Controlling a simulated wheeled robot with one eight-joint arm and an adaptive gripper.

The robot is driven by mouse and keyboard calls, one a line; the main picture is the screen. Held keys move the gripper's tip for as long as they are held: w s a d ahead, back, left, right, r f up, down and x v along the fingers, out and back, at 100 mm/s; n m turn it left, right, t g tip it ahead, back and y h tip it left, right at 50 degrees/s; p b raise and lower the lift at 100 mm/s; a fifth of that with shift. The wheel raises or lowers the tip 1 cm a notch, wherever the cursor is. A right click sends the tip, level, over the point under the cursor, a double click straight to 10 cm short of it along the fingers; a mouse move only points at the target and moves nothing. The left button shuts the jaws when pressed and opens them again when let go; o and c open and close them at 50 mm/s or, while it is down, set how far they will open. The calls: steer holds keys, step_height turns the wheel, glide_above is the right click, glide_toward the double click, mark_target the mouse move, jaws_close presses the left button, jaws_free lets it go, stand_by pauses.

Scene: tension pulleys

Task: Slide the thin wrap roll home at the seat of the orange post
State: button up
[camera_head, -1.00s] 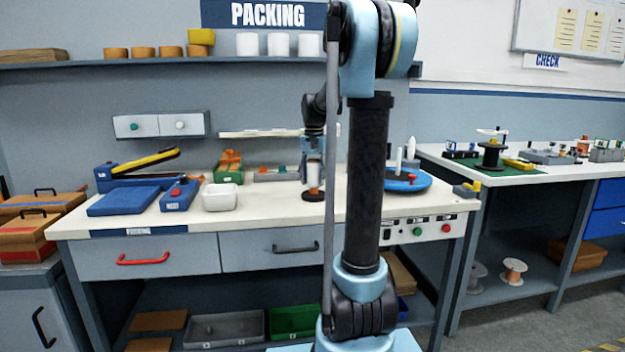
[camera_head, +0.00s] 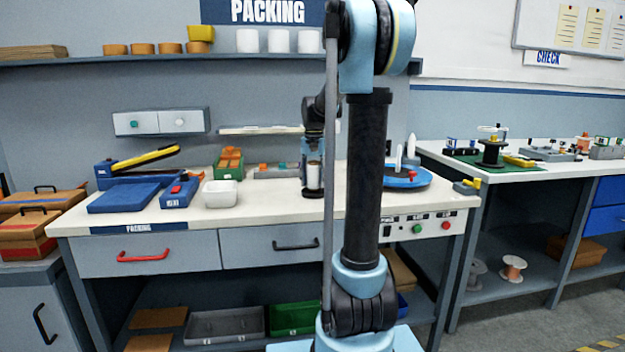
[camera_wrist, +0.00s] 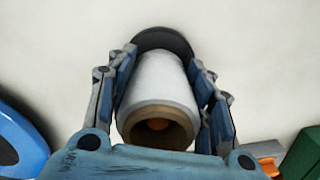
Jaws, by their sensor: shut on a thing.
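The thin wrap roll is white with a brown core. In the wrist view the roll (camera_wrist: 160,82) stands between the two fingers of my gripper (camera_wrist: 161,62), which is shut on it. The orange post (camera_wrist: 157,124) shows inside the core's opening, so the roll is around the post. The dark round seat (camera_wrist: 166,38) shows past the roll's far end; I cannot tell whether they touch. In the head view my gripper (camera_head: 312,160) holds the roll (camera_head: 313,175) upright, low over the dark seat (camera_head: 312,193) on the packing bench.
A white bin (camera_head: 220,194) and a blue tool (camera_head: 180,190) stand left of the seat. A blue turntable (camera_head: 420,183) with a white spindle is at the right, beyond my arm. A green and orange dispenser (camera_head: 229,163) stands behind the bin. The bench front is clear.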

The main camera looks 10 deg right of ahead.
steer(key=shift+f, duration=0.35)
stand_by(0.4)
steer(key=o, duration=1.2)
step_height(320, 180, up, 12)
steer(key=shift+f, duration=0.1)
steer(key=s+f+n, duration=0.1)
steer(key=s+f, duration=0.2)
steer(key=s, duration=0.4)
steer(key=s+f+n+t, duration=0.1)
steer(key=s+f, duration=0.3)
steer(key=s, duration=0.2)
steer(key=s+f+n, duration=0.1)
steer(key=s+f, duration=0.2)
steer(key=s, duration=0.4)
steer(key=s+f+n+t, duration=0.1)
steer(key=s+f, duration=1.3)
steer(key=f, duration=0.2)
steer(key=shift+f+n, duration=0.25)
steer(key=shift+n, duration=0.15)
